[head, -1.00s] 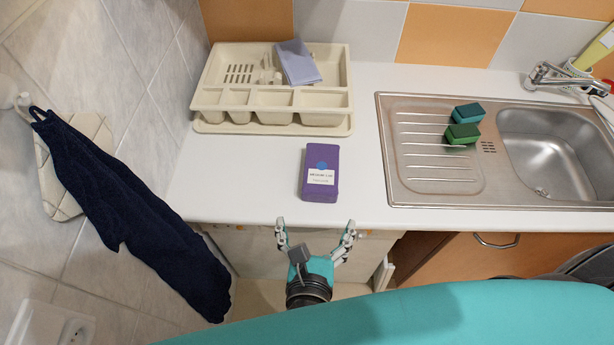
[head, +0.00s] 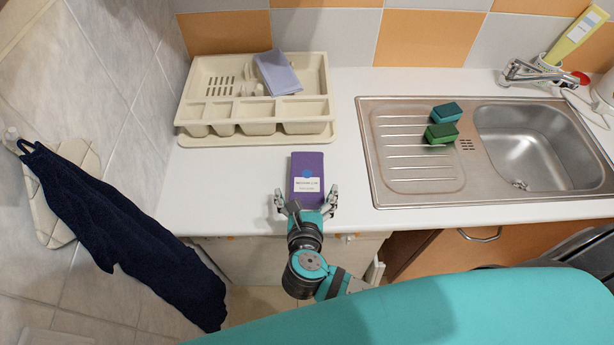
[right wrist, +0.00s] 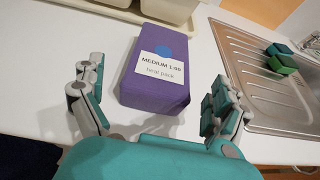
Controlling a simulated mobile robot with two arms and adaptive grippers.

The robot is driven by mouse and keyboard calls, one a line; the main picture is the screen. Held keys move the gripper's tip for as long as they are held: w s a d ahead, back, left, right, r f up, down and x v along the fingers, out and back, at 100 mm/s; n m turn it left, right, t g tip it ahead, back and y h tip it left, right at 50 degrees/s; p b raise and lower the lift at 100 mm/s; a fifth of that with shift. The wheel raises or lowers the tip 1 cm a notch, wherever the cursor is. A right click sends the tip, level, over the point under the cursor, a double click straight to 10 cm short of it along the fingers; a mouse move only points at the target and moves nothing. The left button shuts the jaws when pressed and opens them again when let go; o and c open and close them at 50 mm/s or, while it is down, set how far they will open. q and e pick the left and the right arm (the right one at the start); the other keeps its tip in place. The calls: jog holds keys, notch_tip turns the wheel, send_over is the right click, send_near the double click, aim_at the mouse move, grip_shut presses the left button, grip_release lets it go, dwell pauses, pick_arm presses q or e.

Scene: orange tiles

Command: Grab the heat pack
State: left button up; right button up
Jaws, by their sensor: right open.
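The heat pack is a purple box (head: 307,172) with a white label and a blue dot. It lies on the white counter near its front edge, below the cutlery tray. The label reads "heat pack" in the right wrist view (right wrist: 158,82). My right gripper (head: 306,197) is open, its fingers spread to either side of the box's near end. In the right wrist view my open fingers (right wrist: 155,105) stand left and right of the box, with gaps between them and it. My left gripper is not in view.
A beige cutlery tray (head: 230,132) with a folded cloth (head: 277,73) stands behind the box. A steel sink (head: 400,185) with green sponges (head: 441,133) is to the right. A dark blue towel (head: 120,235) hangs at left. Bare counter (head: 220,185) lies around the box.

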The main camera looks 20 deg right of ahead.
aim_at(307, 186)
jog(key=x, duration=0.3)
jog(key=shift+w+d+f, duration=0.1)
jog(key=shift+w+f, duration=0.1)
jog(key=shift+s, duration=0.1)
jog(key=shift+r, duration=0.1)
jog(key=c, duration=1.4)
